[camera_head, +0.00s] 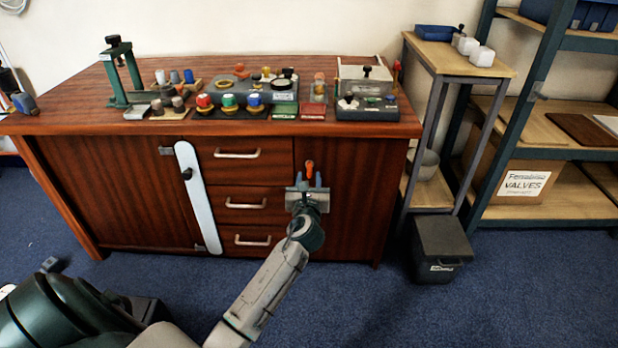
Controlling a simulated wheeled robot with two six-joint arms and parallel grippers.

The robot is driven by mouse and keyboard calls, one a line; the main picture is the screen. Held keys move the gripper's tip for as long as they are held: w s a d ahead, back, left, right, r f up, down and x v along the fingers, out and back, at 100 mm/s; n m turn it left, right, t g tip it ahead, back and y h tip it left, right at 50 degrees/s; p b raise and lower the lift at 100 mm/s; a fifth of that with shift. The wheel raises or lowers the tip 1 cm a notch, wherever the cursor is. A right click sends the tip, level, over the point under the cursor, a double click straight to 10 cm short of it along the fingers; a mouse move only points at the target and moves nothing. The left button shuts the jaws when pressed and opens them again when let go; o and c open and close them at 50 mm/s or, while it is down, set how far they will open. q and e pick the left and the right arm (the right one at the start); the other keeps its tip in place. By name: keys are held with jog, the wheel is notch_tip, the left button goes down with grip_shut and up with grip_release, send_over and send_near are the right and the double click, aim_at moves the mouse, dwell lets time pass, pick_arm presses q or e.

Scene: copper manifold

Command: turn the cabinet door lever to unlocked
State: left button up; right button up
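The cabinet door lever (309,168) shows as an orange handle pointing up, at the left side of the right-hand cabinet door (350,200). My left gripper (308,180) comes up from below and is in front of the door at the lever. Its two fingers stand apart, with the orange handle showing between and above them. I cannot tell whether the fingers touch it. The lever's base is hidden behind the gripper. My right gripper is not in view.
The wooden cabinet (110,190) has three drawers with metal handles (237,155) left of the gripper. A pale bar (197,197) stands against its front. Valves and fixtures crowd its top. A dark bin (440,248) stands on the floor at right, near shelving (545,205).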

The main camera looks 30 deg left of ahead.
pick_arm(q)
jog(key=shift+x, duration=1.45)
grip_shut()
